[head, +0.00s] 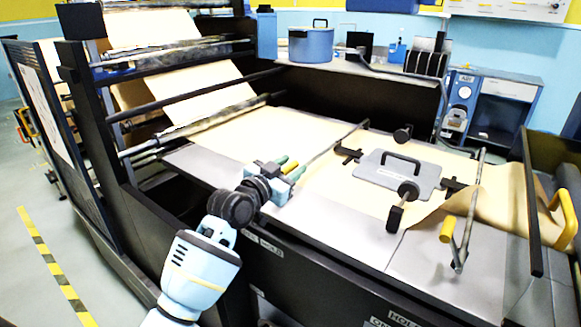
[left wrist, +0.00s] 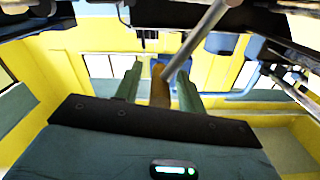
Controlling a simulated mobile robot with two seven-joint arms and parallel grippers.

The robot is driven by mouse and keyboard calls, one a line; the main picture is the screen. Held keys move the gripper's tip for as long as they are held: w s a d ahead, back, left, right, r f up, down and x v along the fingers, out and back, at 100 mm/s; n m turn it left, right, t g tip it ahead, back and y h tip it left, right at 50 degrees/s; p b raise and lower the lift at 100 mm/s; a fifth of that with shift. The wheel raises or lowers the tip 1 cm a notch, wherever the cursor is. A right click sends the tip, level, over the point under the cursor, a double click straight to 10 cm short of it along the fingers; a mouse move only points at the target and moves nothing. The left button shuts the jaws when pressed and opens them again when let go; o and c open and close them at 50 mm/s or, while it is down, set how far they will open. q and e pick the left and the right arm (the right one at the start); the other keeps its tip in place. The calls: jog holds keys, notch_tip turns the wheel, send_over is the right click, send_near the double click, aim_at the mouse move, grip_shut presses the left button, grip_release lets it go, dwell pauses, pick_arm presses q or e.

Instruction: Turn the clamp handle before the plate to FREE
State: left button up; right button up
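The grey plate (head: 385,180) with a black handle lies on the paper on the table. To its left, a clamp handle, a thin metal rod (head: 335,139) with a yellow grip, slants toward the near edge. My left gripper (head: 289,166) is at the grip end. In the left wrist view the yellow-brown grip (left wrist: 159,88) stands between the two green fingers (left wrist: 158,84), with narrow gaps at its sides; the rod (left wrist: 195,40) runs up right. The fingers look open around it. A label (head: 268,246) reading HOLD is on the front edge below; its neighbour is partly hidden. My right gripper is not in view.
A second rod with a yellow grip (head: 446,230) stands right of the plate. Black knobs (head: 408,192) stand near the plate. Rollers and a black frame (head: 100,130) rise at the left. A blue pot (head: 311,44) is on the back shelf.

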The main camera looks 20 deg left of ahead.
pick_arm(q)
jog(key=shift+w+d, duration=0.15)
jog(key=shift+w, duration=0.1)
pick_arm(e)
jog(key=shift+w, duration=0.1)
pick_arm(q)
jog(key=shift+c, duration=0.3)
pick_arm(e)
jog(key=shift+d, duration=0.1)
pick_arm(q)
grip_shut()
